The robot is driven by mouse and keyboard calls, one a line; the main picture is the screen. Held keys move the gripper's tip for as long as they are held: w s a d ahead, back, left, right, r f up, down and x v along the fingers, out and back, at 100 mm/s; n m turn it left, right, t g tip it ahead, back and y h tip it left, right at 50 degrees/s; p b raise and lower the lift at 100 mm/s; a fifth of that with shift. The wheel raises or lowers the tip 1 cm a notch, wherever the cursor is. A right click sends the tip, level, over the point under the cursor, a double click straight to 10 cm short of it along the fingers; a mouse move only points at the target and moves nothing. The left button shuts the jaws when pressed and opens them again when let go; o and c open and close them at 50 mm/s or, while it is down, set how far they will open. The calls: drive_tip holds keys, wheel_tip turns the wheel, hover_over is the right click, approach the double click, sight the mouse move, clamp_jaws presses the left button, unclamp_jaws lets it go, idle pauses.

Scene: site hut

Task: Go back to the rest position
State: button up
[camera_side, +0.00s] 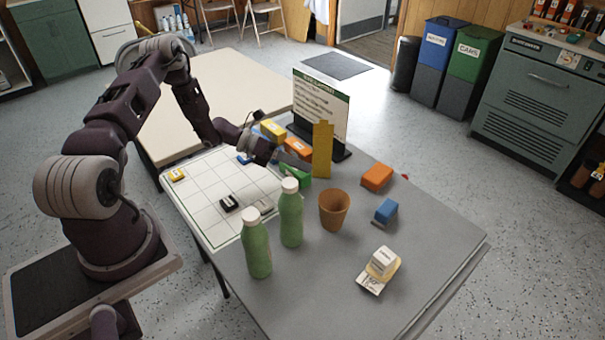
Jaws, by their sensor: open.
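My gripper (283,157) is over the back part of the table, just left of an upright yellow block. The sensed state fits an open gripper, and I see nothing held in it. A green block (297,174) lies just below and in front of it, and an orange block (298,147) is close behind it. A yellow block (273,130) sits further back. Whether the fingers touch any block cannot be told at this size.
Two green bottles (256,246) and a brown cup (334,210) stand mid-table. A sign (320,105) and a tall yellow block (322,150) stand close to my gripper. A white grid board (215,187) lies left. The table's front right (440,250) is clear.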

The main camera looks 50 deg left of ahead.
drive_tip(key=s+d+r+m+g+y, duration=0.1)
drive_tip(key=s+d+r+m+g, duration=0.25)
drive_tip(key=d+r+m, duration=0.35)
drive_tip(key=s+d+r+m+g+y, duration=0.2)
drive_tip(key=s+d+r+m, duration=0.15)
drive_tip(key=r+m, duration=0.35)
drive_tip(key=s+d+r+m+g+y, duration=0.15)
drive_tip(key=s+d+r+m, duration=0.3)
drive_tip(key=r, duration=0.45)
drive_tip(key=s+r+m+t+y, duration=0.2)
drive_tip(key=s+r+m+y, duration=0.1)
drive_tip(key=s+m, duration=0.5)
drive_tip(key=s+a+r+m+t+y, duration=0.1)
drive_tip(key=s+r+m+t+y, duration=0.1)
drive_tip(key=s+m, duration=0.5)
drive_tip(key=s+r+y, duration=0.1)
drive_tip(key=s+r, duration=0.1)
drive_tip(key=s, duration=0.1)
drive_tip(key=shift+s+a+r+m+y, duration=0.3)
drive_tip(key=shift+s+r+m+y, duration=0.05)
drive_tip(key=shift+r, duration=0.05)
